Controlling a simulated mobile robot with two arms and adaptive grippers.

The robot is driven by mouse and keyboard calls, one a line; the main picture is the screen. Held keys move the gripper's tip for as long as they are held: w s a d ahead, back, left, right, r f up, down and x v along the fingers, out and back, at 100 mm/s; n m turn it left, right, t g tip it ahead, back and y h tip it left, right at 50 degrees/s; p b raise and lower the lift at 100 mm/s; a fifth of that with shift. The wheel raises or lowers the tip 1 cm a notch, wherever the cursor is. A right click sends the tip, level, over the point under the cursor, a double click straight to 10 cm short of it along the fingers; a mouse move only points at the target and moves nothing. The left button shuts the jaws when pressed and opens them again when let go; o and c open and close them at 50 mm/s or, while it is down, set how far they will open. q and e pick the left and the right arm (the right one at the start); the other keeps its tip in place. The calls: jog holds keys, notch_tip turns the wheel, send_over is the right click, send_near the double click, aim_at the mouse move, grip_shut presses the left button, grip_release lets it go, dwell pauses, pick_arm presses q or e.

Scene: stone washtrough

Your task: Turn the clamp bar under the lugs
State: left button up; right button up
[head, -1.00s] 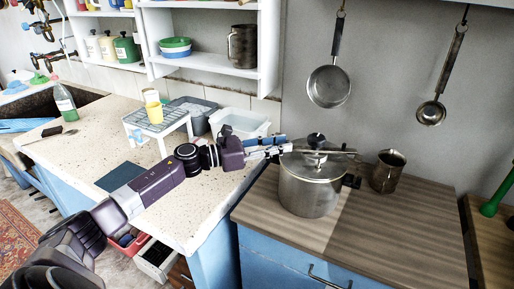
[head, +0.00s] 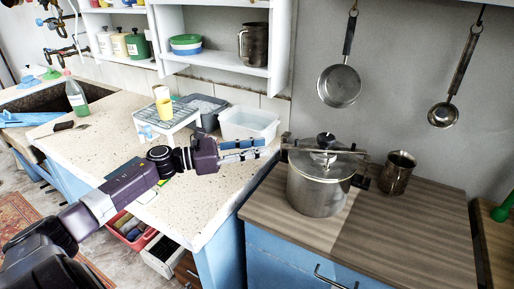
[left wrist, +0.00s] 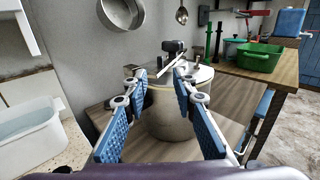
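A steel pot (head: 315,195) with a lid (head: 318,166) stands on the wooden worktop. A thin clamp bar (head: 346,152) crosses above the lid beneath a dark knob (head: 325,141). The bar and pot also show in the left wrist view, the bar (left wrist: 168,79) running obliquely and the pot (left wrist: 168,122) between the fingers. A dark side fitting (head: 360,182) shows at the pot's right; whether the bar sits under the lugs I cannot tell. My left gripper (head: 268,149) is open and empty, left of the pot, its blue-padded fingers (left wrist: 160,77) apart. My right gripper is not in view.
A steel jug (head: 397,173) stands close right of the pot. A clear tub (head: 249,124) and a small white rack (head: 167,121) stand on the speckled counter (head: 215,178). A pan (head: 339,86) and ladle (head: 443,114) hang behind. The worktop's front right (head: 410,230) is clear.

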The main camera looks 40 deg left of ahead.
pick_arm(q)
jog(key=shift+c, duration=0.2)
jog(key=shift+d, duration=0.15)
jog(key=shift+c, duration=1.3)
jog(key=d+n+p, duration=0.1)
jog(key=n, duration=0.1)
jog(key=d+f+n+t+y+p, duration=0.1)
jog(key=d, duration=0.1)
jog(key=d+n+t+p, duration=0.1)
jog(key=d+n, duration=0.1)
jog(key=shift+s+d+f+n, duration=0.1)
jog(key=shift+s+f+n, duration=0.2)
jog(key=shift+f, duration=0.05)
grip_shut()
jog(key=n+t+y+p, duration=0.2)
jog(key=n+y+p, duration=0.75)
jog(key=n, duration=1.25)
send_near(296, 143)
jog(key=w+y, duration=0.1)
jog(key=w, duration=0.3)
jog(key=w+d+y+p, duration=0.1)
jog(key=shift+w+m+y, duration=0.3)
jog(key=shift+w+y, duration=0.05)
jog(key=shift+w, duration=0.05)
jog(key=shift+w+a, duration=0.1)
jog(key=shift+w, duration=0.55)
